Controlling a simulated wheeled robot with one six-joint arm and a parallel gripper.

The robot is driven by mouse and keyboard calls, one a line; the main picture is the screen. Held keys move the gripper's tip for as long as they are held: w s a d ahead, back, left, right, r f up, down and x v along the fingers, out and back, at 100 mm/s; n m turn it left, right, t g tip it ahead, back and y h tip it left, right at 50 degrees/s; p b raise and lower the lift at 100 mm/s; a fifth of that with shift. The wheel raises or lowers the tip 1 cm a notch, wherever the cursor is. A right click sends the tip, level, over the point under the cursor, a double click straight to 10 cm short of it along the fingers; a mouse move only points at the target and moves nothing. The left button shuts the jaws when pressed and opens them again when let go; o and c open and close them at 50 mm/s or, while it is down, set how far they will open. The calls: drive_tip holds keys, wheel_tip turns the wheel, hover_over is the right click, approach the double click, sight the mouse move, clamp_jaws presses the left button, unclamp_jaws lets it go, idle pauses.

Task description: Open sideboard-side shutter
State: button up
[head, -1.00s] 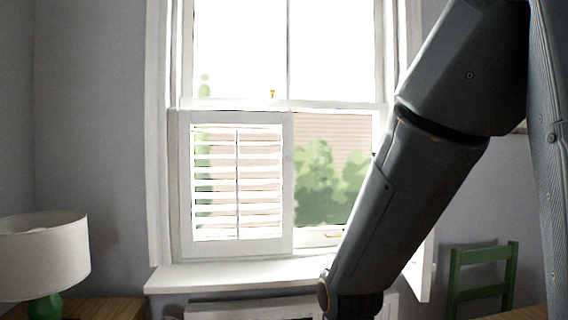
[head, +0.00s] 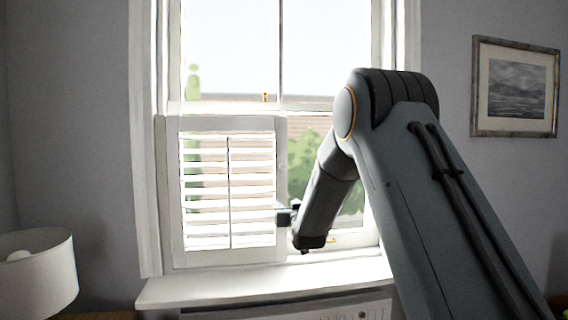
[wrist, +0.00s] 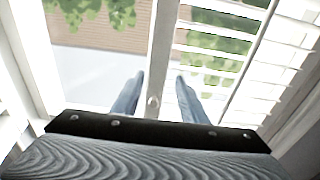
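A white louvred shutter panel (head: 220,122) stands shut across the lower left half of the window, on the side of the lamp. It also shows in the wrist view (wrist: 165,50), with a small round knob (wrist: 153,102) on its edge stile. My gripper (head: 285,215) is at the panel's right edge, around knob height. In the wrist view my gripper (wrist: 160,78) has its two fingers apart, one on each side of the knob. Whether they touch it cannot be told. The knob is hidden in the head view.
A white sill (head: 250,287) runs below the window. A lamp with a pale shade (head: 38,275) stands at the lower left. A framed picture (head: 514,87) hangs on the right wall. The right half of the lower window is uncovered by louvres, partly behind my arm.

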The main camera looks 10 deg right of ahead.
sight(283, 167)
drive_tip(key=shift+w+r+t+p, duration=0.65)
drive_tip(key=shift+w+r, duration=0.95)
drive_tip(key=shift+r, duration=0.2)
drive_tip(key=shift+w+r+t+p, duration=0.6)
drive_tip(key=shift+w+r, duration=1.05)
drive_tip(key=shift+r, duration=0.1)
drive_tip(key=shift+w+r+t+p, duration=0.65)
drive_tip(key=shift+w+r, duration=0.95)
drive_tip(key=shift+r, duration=0.2)
clamp_jaws()
